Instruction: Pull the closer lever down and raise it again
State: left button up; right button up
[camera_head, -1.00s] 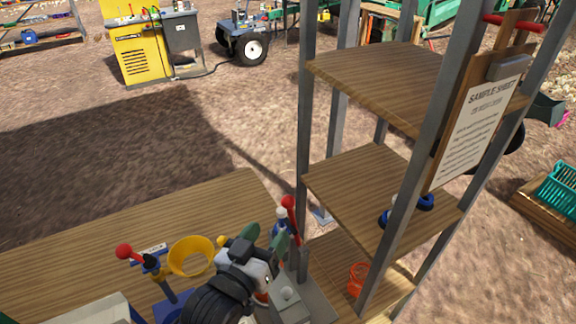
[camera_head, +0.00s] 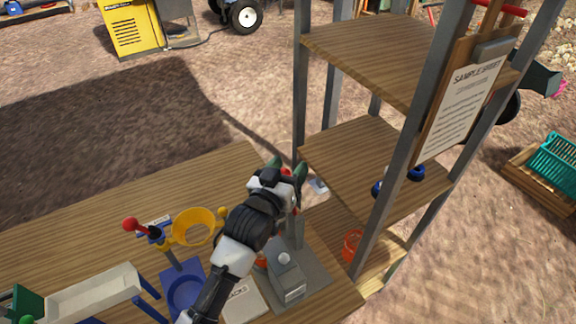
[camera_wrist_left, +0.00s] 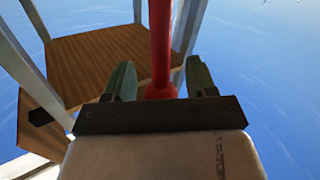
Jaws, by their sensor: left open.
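A lever with a red knob (camera_head: 286,171) stands on a grey metal base (camera_head: 318,275) beside the shelf, mostly hidden behind my left gripper in the head view. My left gripper (camera_head: 288,168) is open at the top of this lever, its green fingertips to either side. In the left wrist view, the red lever (camera_wrist_left: 160,50) runs up between the two open fingers (camera_wrist_left: 157,82); I cannot tell whether they touch it. A second red-knobbed lever (camera_head: 130,224) stands further left by a yellow ring (camera_head: 193,227). My right gripper is out of view.
A wooden shelf tower with grey posts (camera_head: 300,100) rises just right of the gripper. A sample sheet (camera_head: 458,108) hangs on it. A white trough (camera_head: 95,293) and blue holder (camera_head: 185,290) are at the table's front left. The back left of the table (camera_head: 90,215) is clear.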

pick_arm(q)
jog(key=shift+c, duration=1.4)
grip_shut()
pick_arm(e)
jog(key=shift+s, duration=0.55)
pick_arm(q)
jog(key=shift+f, duration=0.1)
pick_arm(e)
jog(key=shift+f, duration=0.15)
pick_arm(q)
jog(key=s+a+f+n+t+b, duration=0.4)
jog(key=a+b, duration=0.4)
jog(key=b, duration=0.3)
jog(key=shift+s+n+t+b, duration=0.4)
jog(key=shift+s+n+t, duration=0.35)
jog(key=shift+t, duration=0.35)
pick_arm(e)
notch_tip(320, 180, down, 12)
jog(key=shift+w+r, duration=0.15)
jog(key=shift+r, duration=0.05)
